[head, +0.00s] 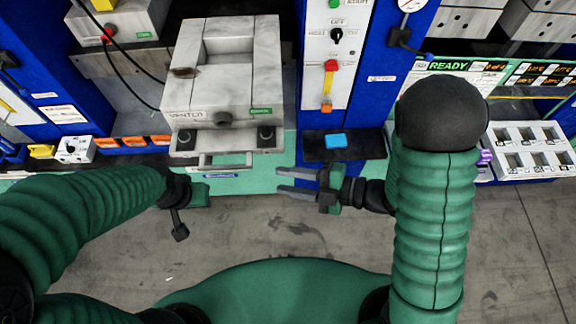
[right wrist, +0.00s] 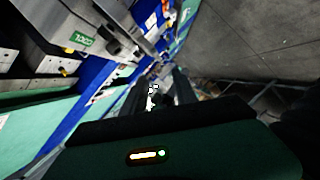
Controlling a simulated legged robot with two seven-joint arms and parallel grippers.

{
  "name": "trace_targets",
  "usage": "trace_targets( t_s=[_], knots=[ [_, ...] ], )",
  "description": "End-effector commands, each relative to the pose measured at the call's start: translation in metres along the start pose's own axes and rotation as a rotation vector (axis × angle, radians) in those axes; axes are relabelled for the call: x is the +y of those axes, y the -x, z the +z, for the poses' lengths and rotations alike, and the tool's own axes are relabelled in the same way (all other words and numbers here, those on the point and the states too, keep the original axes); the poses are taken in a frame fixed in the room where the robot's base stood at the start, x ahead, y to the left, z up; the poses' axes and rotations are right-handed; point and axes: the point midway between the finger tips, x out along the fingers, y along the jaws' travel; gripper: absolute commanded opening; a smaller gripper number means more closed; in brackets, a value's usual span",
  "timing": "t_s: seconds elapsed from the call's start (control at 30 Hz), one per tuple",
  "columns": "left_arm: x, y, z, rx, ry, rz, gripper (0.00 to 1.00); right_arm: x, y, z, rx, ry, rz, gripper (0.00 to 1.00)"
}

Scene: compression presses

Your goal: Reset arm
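My right gripper (head: 298,184) is in front of the press bench in the head view, its two fingers pointing left and spread apart with nothing between them. In the right wrist view its fingers (right wrist: 165,90) are apart. My left gripper (head: 188,215) is in front of the bench at the left. Its fingers are hard to make out, so its opening cannot be told. The press mould (head: 228,95) is a grey block with a square opening on top and a front handle. It stands behind and between the grippers, touching neither.
A blue press column (head: 350,90) with a control panel (head: 335,55) stands behind my right gripper. A blue item (head: 336,141) lies on a black pad (head: 362,146). A white tray with square pockets (head: 531,150) is at the right. Open floor (head: 270,230) lies before the bench.

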Motion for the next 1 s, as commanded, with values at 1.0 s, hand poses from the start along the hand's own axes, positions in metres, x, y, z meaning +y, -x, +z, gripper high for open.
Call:
trace_targets(
  t_s=[1.0],
  knots=[
    [0.0,-0.122,0.029,0.0,0.0,0.0,0.34,-0.148,0.125,0.137,-1.457,-1.736,0.358,0.34]
  ],
)
